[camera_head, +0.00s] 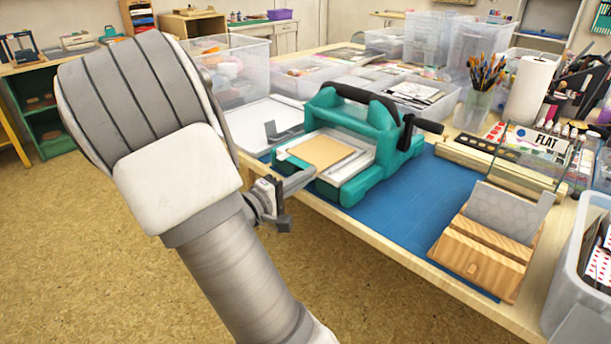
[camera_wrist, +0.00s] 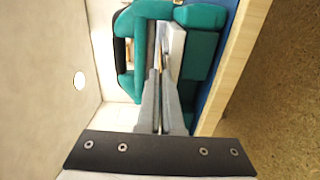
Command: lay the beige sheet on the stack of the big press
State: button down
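The teal big press (camera_head: 385,125) stands on a blue mat. Its white bed (camera_head: 352,165) sticks out toward me, and its stack is largely hidden. The beige sheet (camera_head: 321,151) is flat over the front of this bed, under the press's front opening. My gripper (camera_head: 308,176) is at the sheet's near edge, with its fingers nearly together. In the wrist view the fingertips (camera_wrist: 161,72) close on the thin tan edge of the sheet (camera_wrist: 162,57), beside the white bed (camera_wrist: 174,42). I cannot tell whether the sheet touches the stack or hovers just above it.
A wooden block with a clear plate (camera_head: 485,245) stands on the mat's right end. A glass-sided case (camera_head: 525,155) and clear bins (camera_head: 405,90) lie behind and to the right. The blue mat (camera_head: 400,215) is bare right of the press.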

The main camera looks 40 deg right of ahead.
jog(key=c, duration=1)
grip_release()
jog(key=shift+s+a, duration=0.2)
jog(key=shift+a, duration=2.3)
jog(key=shift+a, duration=0.1)
